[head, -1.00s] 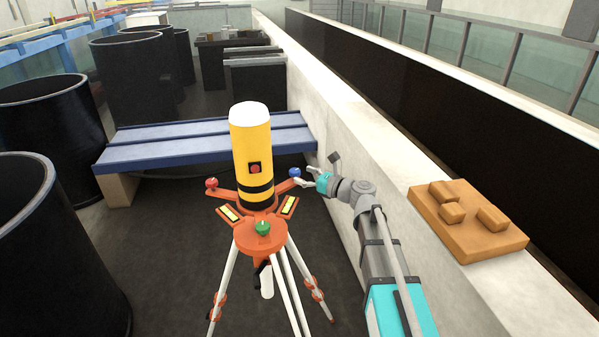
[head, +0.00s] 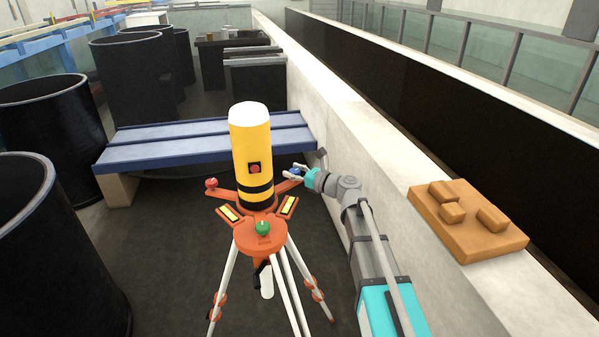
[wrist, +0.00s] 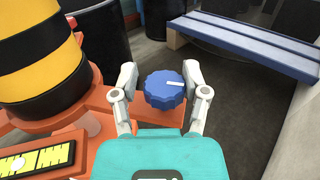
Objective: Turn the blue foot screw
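The blue foot screw (wrist: 164,90) is a scalloped knob with a white mark on top, on an orange arm of the tripod instrument. My gripper (wrist: 166,92) is open, with one finger on each side of the knob; small gaps seem to show beside it. In the head view the gripper (head: 297,172) is at the right arm of the orange base, and the blue foot screw (head: 294,171) is partly hidden by the fingers. The yellow and black instrument (head: 252,155) stands upright on the base. A red foot screw (head: 211,183) and a green foot screw (head: 262,228) sit on the other arms.
A blue bench (head: 180,150) stands behind the tripod. A pale wall (head: 340,115) runs along the right, with an orange block piece (head: 480,242) on its top. Black drums (head: 50,130) stand at left. The tripod's white legs (head: 228,285) spread over dark floor.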

